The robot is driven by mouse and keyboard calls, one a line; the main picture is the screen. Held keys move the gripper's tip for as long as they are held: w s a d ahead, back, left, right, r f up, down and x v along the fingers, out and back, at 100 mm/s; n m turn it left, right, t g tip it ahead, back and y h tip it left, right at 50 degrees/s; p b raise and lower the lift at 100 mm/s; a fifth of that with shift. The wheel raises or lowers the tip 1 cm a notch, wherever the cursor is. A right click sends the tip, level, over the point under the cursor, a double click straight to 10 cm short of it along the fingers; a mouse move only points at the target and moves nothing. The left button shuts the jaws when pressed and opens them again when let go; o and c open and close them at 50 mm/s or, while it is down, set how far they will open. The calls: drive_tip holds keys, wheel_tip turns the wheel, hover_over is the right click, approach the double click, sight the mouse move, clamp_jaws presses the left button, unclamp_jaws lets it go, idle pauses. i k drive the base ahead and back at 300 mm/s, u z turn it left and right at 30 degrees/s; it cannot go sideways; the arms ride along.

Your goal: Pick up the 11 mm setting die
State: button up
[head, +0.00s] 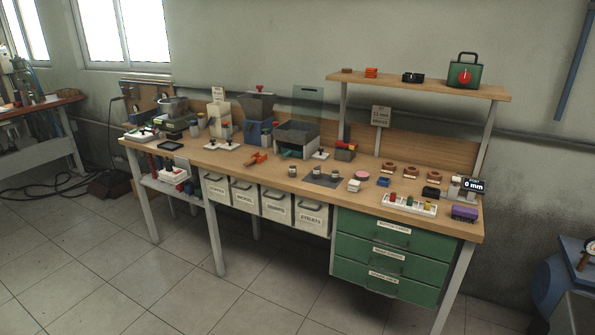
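The 11 mm setting die cannot be picked out for certain at this distance. Small metal cylinders (318,173) stand on and around a dark square mat (323,180) near the middle of the bench (270,172). A small pale piece (354,186) lies just right of the mat. Several brown round pieces (411,173) stand in a row farther right. A sign (381,116) behind them seems to read 11 mm; its smaller text is unclear. My gripper is not in view.
A white tray (411,208) of coloured pieces, a purple block (465,213) and a "0 mm" display (474,185) crowd the bench's right end. White bins (310,211) and green drawers (390,255) sit below. The front floor is clear.

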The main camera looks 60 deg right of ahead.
sight(335, 174)
drive_tip(key=z, duration=0.15)
drive_tip(key=i, duration=0.8)
drive_tip(key=k, duration=0.15)
drive_tip(key=z, duration=2.2)
drive_tip(key=k, duration=0.6)
drive_tip(key=z, duration=0.05)
